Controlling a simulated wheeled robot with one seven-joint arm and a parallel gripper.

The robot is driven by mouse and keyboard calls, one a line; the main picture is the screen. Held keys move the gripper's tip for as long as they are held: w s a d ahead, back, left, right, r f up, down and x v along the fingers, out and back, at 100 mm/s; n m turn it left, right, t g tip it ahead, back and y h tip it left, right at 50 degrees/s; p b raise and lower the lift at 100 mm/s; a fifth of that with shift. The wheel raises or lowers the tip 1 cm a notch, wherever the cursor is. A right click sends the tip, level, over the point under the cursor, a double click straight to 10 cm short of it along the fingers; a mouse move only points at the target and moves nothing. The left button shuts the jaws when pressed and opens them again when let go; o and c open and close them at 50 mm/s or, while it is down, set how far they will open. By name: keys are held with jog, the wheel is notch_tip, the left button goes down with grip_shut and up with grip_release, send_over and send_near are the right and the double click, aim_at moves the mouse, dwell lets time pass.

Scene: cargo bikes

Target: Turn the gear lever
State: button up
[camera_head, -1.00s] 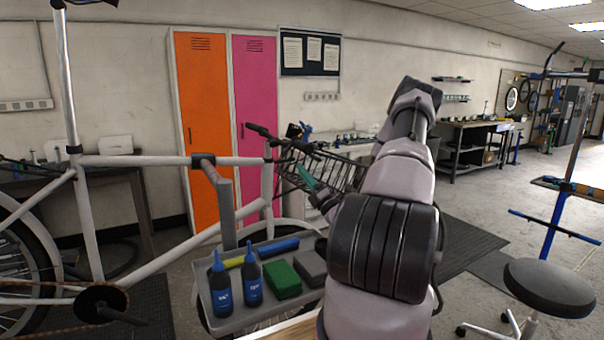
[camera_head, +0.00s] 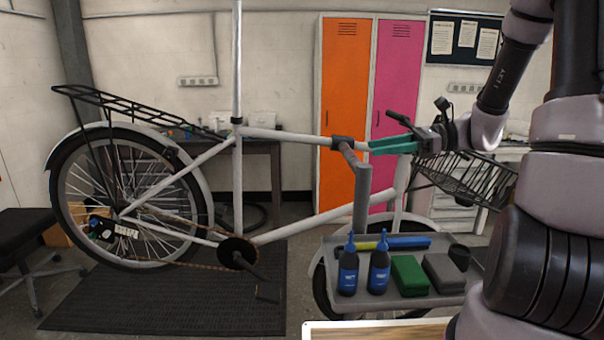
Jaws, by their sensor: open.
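A white bike (camera_head: 290,137) is held on a grey clamp arm (camera_head: 357,165). I cannot make out a gear lever for certain. A small dark unit (camera_head: 110,229) with green and white marks sits at the rear wheel's hub. The black handlebar grip (camera_head: 398,118) shows at the bike's front. My gripper (camera_head: 371,147) has teal fingers that point left. It is open and empty, and in the picture it lies just below the handlebar grip and right of the clamp. The gripper and wrist hide part of the handlebar.
A grey tray (camera_head: 400,301) below the clamp holds blue bottles (camera_head: 348,268), a green block (camera_head: 409,275) and a grey block (camera_head: 443,273). A wire basket (camera_head: 470,180) is behind my wrist. A black mat (camera_head: 170,300) lies under the bike. A dark stool (camera_head: 22,235) stands at far left.

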jog(key=s+r+n+h, duration=0.2)
jog(key=s+n+h, duration=0.6)
jog(key=s+h, duration=0.15)
jog(key=s+d+r+n+t+h, duration=0.3)
jog(key=d+r+n+t+h, duration=0.1)
jog(key=r, duration=0.4)
jog(key=shift+s+d+n+t, duration=0.35)
jog(key=shift+d+n+t, duration=0.35)
jog(key=shift+d+t, duration=0.45)
